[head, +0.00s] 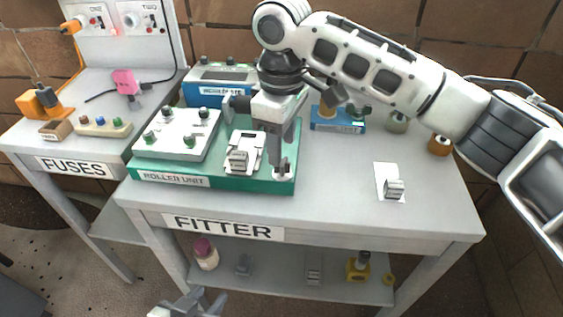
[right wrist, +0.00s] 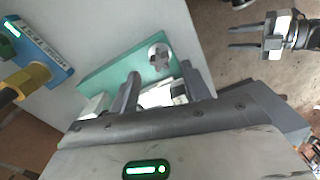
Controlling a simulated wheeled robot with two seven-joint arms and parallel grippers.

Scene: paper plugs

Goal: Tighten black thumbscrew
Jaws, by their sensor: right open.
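My right gripper (head: 281,158) points down over the right end of the green roller unit base (head: 212,184), its jaws apart. In the right wrist view its two fingers (right wrist: 161,72) straddle a grey round knob with a cross-shaped top (right wrist: 159,55), with nothing clearly gripped. I cannot tell whether they touch it. A white plate with several small green and dark knobs (head: 180,130) sits on the base's left part. I cannot tell which knob is the black thumbscrew. My left gripper (head: 205,302) is low in front of the table, open and empty; it also shows in the right wrist view (right wrist: 232,38).
A white block with a grey printed piece (head: 238,160) sits mid-base. A blue unit (head: 218,92) stands behind, and another blue box (head: 325,123) behind right. A white card with a small block (head: 392,187) lies at right. The front table top is clear.

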